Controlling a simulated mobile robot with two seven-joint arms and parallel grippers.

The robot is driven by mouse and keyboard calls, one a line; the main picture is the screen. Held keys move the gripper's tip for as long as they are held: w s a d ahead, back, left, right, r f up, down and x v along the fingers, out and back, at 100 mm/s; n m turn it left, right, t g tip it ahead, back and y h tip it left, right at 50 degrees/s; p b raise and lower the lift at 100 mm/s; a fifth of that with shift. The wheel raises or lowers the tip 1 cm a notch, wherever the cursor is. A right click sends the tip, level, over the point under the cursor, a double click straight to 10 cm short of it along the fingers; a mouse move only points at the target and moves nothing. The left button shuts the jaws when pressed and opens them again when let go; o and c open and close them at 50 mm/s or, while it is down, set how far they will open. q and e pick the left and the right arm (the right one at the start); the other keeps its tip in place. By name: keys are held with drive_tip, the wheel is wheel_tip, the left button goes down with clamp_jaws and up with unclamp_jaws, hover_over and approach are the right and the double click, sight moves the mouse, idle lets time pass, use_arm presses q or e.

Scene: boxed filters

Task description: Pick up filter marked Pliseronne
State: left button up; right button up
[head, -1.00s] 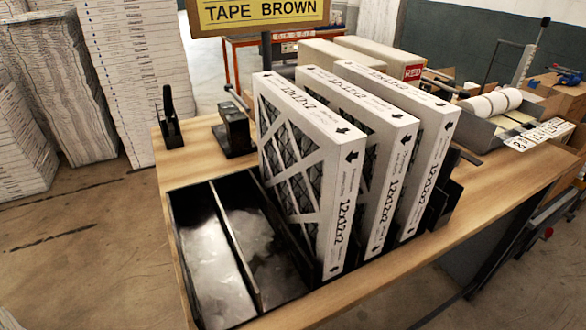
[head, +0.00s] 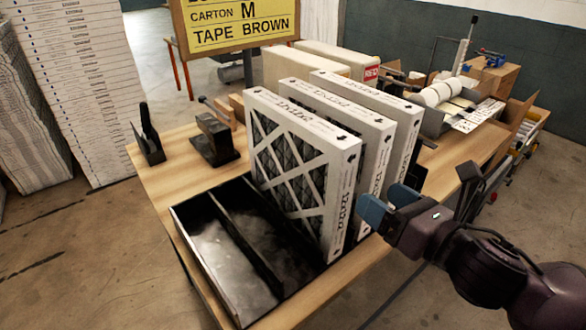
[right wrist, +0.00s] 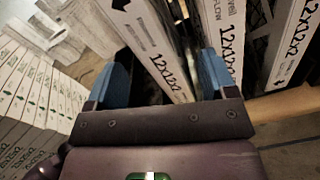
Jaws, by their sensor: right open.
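Three white-framed filters stand upright side by side in a black divided tray (head: 182,218): a left one (head: 347,190), a middle one (head: 383,145) and a right one (head: 409,130). Their edges carry "12x12x2" print; the name Pliseronne is not legible on any. My right gripper (head: 387,204) is open at the near edges of the filters, with blue fingertips hiding the lower middle edge. In the right wrist view, a filter edge (right wrist: 160,60) shows between the open fingers (right wrist: 163,78), and another filter (right wrist: 222,40) is behind the right finger. Contact is unclear. My left gripper is out of view.
Two tray slots at the left are empty. A black tape dispenser (head: 214,140) and a black holder (head: 147,138) stand behind on the wooden table (head: 185,178). A grey bin with white rolls (head: 438,95) is at the right.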

sight(352, 169)
drive_tip(key=w+a+r+n, duration=0.2)
drive_tip(key=w+a+n, duration=0.1)
drive_tip(key=shift+w+a+r+y, duration=0.15)
drive_tip(key=shift+w+r+y, duration=0.1)
drive_tip(key=shift+r+y, duration=0.15)
drive_tip(key=shift+s+a+x, duration=0.1)
drive_tip(key=shift+a+x, duration=0.05)
drive_tip(key=shift+x, duration=1.35)
drive_tip(key=shift+s+a+x, duration=0.1)
drive_tip(key=shift+a+x, duration=0.1)
drive_tip(key=shift+x, duration=1.25)
drive_tip(key=c, duration=1.3)
